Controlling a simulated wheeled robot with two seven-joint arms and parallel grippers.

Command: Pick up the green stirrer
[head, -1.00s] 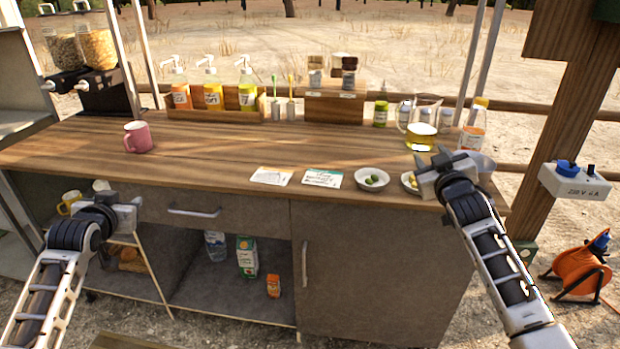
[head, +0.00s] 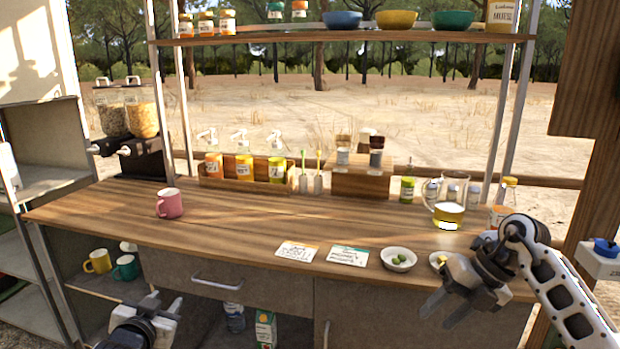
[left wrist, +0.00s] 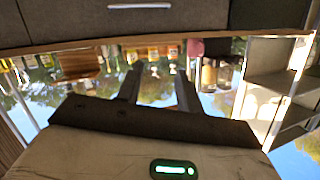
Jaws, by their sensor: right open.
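The green stirrer (head: 303,158) stands upright in a small grey holder (head: 303,183) at the back of the counter. A yellow stirrer (head: 319,158) stands in a similar holder just to its right. My left gripper (head: 172,308) is low at the front of the counter, below its top and well away from the stirrers. In the left wrist view its two fingers (left wrist: 158,90) are apart with nothing between them. My right gripper (head: 440,306) is open and empty at the counter's front right edge, far from the green stirrer.
A wooden rack of pump bottles (head: 236,182) is left of the stirrers, and a wooden box (head: 360,185) with jars is right. A pink mug (head: 169,204), two cards, small bowls (head: 398,260) and a glass jug (head: 447,212) stand on the counter. The counter's middle is clear.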

